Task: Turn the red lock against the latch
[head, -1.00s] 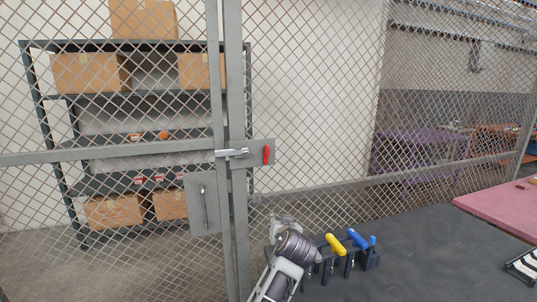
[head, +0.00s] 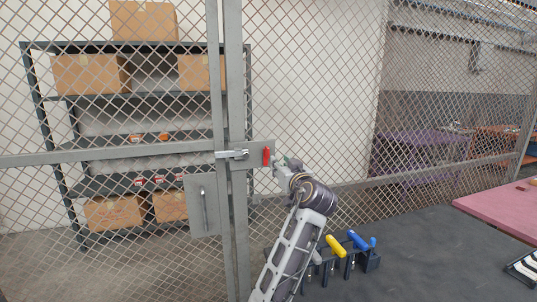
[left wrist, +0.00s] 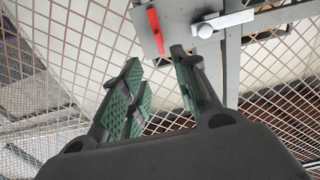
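The red lock (head: 266,156) is a small upright red handle on a grey plate on the mesh gate, right of the silver latch (head: 232,154). In the left wrist view the red lock (left wrist: 155,31) stands just beyond the fingertips, slightly tilted, and the latch bolt (left wrist: 224,23) lies to its right. My left gripper (head: 280,164) is just right of the lock in the head view. In the left wrist view its green-padded fingers (left wrist: 157,57) are apart with nothing between them. My right gripper is in neither view.
A mesh fence and gate with a grey handle plate (head: 203,204) stand in front of me. A dark table (head: 420,240) holds a rack with yellow (head: 335,245) and blue-handled (head: 357,239) tools. Shelves with cardboard boxes (head: 112,212) are behind the mesh.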

